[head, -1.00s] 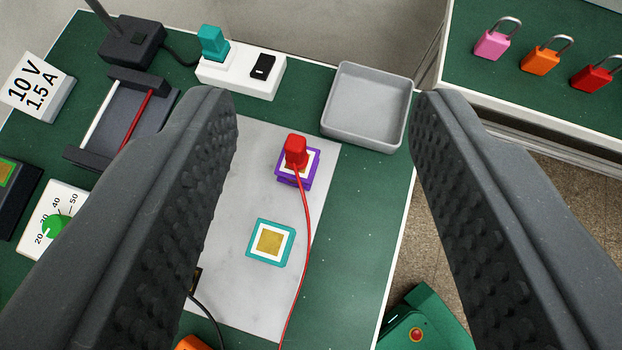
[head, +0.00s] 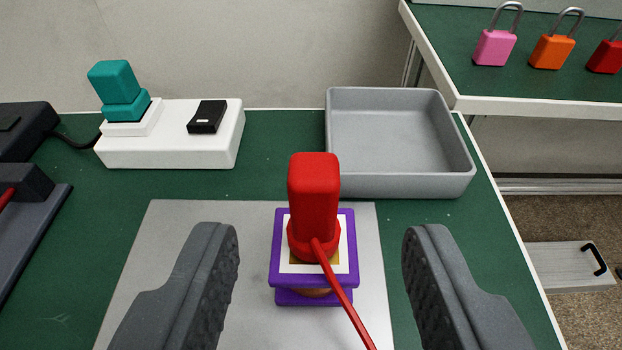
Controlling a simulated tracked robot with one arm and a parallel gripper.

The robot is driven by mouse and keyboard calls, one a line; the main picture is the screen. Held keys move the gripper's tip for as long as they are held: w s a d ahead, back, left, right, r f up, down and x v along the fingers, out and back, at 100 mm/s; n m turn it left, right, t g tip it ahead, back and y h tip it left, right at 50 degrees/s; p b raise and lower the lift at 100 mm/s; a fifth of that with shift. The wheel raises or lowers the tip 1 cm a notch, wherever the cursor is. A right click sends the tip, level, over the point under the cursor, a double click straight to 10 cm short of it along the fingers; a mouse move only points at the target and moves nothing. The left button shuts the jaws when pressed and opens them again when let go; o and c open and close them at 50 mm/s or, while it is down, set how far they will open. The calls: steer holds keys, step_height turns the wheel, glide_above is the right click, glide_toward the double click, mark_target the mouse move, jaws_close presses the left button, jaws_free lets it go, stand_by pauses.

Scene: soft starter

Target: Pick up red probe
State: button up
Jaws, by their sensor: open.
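The red probe (head: 314,197) stands upright on a purple-framed pad (head: 279,262) with a white and gold top. Its red cable runs from its base toward the bottom of the view. My gripper (head: 322,235) is open, with one dark ridged finger to the left of the probe and one to the right. There is a clear gap on both sides and neither finger touches it. The pad rests on a light grey sheet (head: 180,240) on the green bench.
A grey open tray (head: 400,185) stands empty behind the probe to the right. A white power strip (head: 170,150) with a teal plug (head: 113,85) and a black switch is at back left. Pink (head: 494,48), orange (head: 551,52) and red padlocks stand on a bench at upper right.

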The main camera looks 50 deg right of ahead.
mark_target(311, 198)
steer(key=x, duration=0.6)
steer(key=shift+w+a+f, duration=0.1)
steer(key=shift+w+f, duration=0.05)
steer(key=shift+f, duration=0.15)
steer(key=shift+w+d+f, duration=0.1)
steer(key=shift+w+d, duration=0.25)
steer(key=shift+d, duration=0.05)
jaws_close()
